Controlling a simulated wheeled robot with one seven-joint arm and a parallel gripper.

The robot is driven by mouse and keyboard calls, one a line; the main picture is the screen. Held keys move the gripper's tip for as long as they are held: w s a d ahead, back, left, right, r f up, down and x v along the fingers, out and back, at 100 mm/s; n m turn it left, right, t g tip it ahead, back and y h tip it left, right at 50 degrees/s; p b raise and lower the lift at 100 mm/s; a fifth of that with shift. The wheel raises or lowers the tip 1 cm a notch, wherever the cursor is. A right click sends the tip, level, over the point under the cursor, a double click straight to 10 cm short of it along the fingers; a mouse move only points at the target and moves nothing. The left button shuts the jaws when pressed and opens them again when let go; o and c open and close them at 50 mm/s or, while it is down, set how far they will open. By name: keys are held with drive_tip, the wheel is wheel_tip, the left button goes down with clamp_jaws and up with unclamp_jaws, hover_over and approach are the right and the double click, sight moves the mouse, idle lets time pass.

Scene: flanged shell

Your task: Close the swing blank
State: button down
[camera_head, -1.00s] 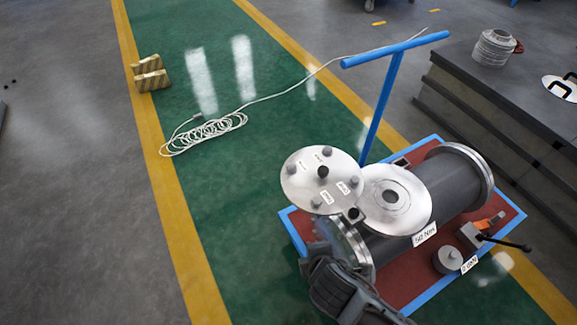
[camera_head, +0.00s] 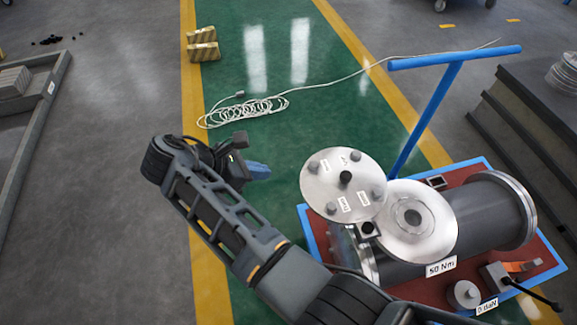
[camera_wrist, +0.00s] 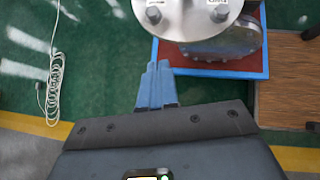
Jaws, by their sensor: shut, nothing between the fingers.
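The swing blank (camera_head: 318,181) is a round silver plate with several grey studs, a dark middle knob and small labels. It is swung out to the left of the flange (camera_head: 432,231), a silver ring with a hole on top of the grey shell (camera_head: 478,215). Only a small part near the hinge block overlaps the flange. The blank also shows at the top of the wrist view (camera_wrist: 190,22). My gripper (camera_head: 262,171), with blue fingers, is left of the blank, apart from it, shut and empty. Its fingers show in the wrist view (camera_wrist: 157,68), pointing toward the blank.
The shell stands on a red, blue-edged cart (camera_head: 400,284) with a blue handle (camera_head: 440,62). A "50 Nm" label is on the shell. A white cable coil (camera_head: 240,111) and yellowish blocks (camera_head: 203,45) lie on the floor. A dark stepped platform (camera_head: 520,110) is at right.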

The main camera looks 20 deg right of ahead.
approach(311, 170)
wheel_tip(311, 170, down, 4)
drive_tip(key=d, duration=0.3)
drive_tip(key=shift+w+d, duration=0.1)
drive_tip(key=shift+w, duration=0.3)
drive_tip(key=shift+w+d, duration=0.1)
drive_tip(key=shift+d, duration=0.4)
